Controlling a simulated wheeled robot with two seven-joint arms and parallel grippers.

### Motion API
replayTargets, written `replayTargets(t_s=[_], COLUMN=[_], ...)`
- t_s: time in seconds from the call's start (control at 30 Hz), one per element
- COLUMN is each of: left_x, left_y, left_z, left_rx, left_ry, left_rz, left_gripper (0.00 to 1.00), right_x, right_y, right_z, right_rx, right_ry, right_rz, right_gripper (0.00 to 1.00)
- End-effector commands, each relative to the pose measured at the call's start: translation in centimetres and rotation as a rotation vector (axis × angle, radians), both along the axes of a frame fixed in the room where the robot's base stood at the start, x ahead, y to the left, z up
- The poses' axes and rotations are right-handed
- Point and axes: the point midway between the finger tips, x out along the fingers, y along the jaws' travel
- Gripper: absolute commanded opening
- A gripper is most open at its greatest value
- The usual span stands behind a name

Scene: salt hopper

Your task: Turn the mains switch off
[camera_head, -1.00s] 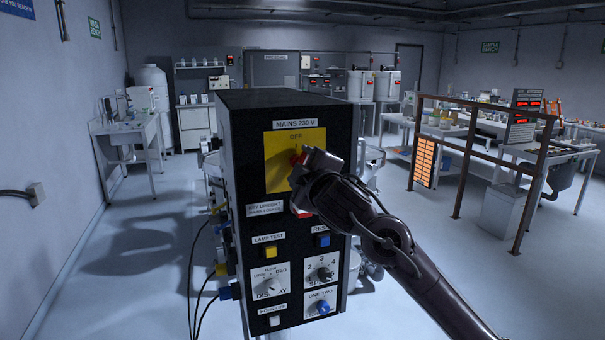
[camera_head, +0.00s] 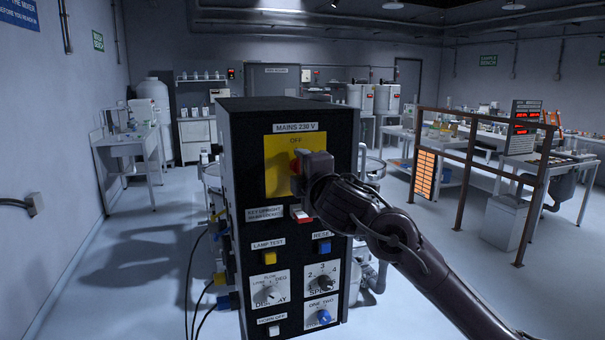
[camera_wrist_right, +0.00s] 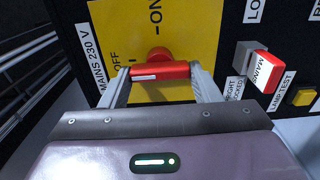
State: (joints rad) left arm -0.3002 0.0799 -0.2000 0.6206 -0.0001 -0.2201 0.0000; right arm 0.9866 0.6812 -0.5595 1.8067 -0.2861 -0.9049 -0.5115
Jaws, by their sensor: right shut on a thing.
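The mains switch has a red handle (camera_wrist_right: 160,72) on a yellow plate (camera_head: 283,148), high on the front of a black control box (camera_head: 238,180). The plate reads OFF at the top in the head view; ON shows in the right wrist view. My right gripper (camera_wrist_right: 160,76) is shut on the red handle, one finger at each end. The handle bar stands upright on the panel, its white mark at the OFF side. In the head view my right gripper (camera_head: 300,165) hides most of the handle. My left gripper is not in view.
Below the plate are a red-and-white MAINS tag (camera_head: 301,214), a yellow lamp-test button (camera_head: 270,257), a blue reset button (camera_head: 324,247) and several knobs. A brown railing (camera_head: 470,150) stands to the right.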

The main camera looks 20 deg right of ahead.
Motion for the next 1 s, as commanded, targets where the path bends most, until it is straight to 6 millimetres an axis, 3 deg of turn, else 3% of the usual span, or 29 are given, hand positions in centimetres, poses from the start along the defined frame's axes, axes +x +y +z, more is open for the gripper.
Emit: replayTargets(t_s=[0.27, 0.3, 0.47, 0.77, 1.0], left_x=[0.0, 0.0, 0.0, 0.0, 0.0], left_y=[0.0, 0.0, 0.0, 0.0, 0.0], left_z=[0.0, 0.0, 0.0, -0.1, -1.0], left_rx=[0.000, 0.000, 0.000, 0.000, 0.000], left_ry=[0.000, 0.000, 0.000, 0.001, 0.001], left_rz=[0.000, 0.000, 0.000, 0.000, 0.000], left_gripper=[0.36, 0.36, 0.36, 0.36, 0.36], right_x=[0.0, 0.0, 0.0, -0.2, -3.6], right_y=[0.0, 0.1, 0.0, 0.0, -0.1], right_z=[-0.2, -0.2, -0.1, -0.1, -0.3], right_rx=[-0.007, -0.007, -0.004, -0.002, -0.002], right_ry=[0.004, 0.004, 0.003, 0.001, 0.000], right_rz=[0.001, 0.001, 0.001, 0.001, 0.003], right_gripper=[0.34, 0.59, 0.78, 0.78, 0.78])
